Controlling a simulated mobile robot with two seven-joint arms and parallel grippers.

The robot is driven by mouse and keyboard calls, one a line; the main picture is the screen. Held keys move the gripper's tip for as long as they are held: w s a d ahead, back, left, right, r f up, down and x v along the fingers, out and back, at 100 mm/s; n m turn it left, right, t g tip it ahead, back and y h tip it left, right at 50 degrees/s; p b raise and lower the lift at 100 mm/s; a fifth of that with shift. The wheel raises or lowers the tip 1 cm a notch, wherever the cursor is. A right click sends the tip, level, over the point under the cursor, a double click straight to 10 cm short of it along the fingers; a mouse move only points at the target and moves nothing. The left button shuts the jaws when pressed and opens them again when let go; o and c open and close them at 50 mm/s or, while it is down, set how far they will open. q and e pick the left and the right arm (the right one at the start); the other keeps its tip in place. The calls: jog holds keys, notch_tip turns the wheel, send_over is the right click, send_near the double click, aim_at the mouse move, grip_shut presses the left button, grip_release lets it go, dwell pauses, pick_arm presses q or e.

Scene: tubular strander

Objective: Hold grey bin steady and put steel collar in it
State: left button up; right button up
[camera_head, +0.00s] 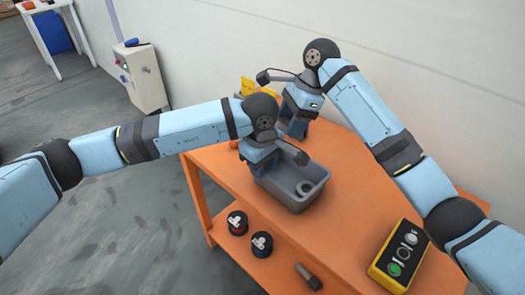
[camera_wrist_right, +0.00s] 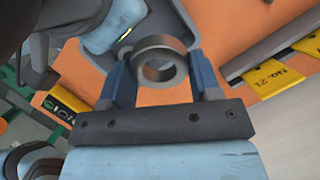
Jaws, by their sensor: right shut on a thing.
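The steel collar (camera_wrist_right: 160,60) is a thick grey ring. My right gripper (camera_wrist_right: 160,75) is shut on it, with a blue finger on each side, in the right wrist view. In the head view my right gripper (camera_head: 296,128) is above the table behind the grey bin, and its collar is hidden. The grey bin (camera_head: 300,204) stands on the orange table; a small ring-like grey thing (camera_head: 304,187) shows inside. My left gripper (camera_head: 262,165) points down at the bin's back-left rim; its fingertips are partly hidden, so I cannot tell whether they grip it.
The orange table (camera_head: 345,205) is clear to the right of the bin. A yellow control box (camera_head: 397,258) with a green button stands at its front right. Two dark round items (camera_head: 238,222) are on the lower shelf. Yellow labels (camera_wrist_right: 272,82) lie right of my right gripper.

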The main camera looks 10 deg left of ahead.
aim_at(264, 187)
pick_arm(q)
jog(key=shift+w+d+f, duration=0.1)
jog(key=shift+f, duration=2.6)
grip_shut()
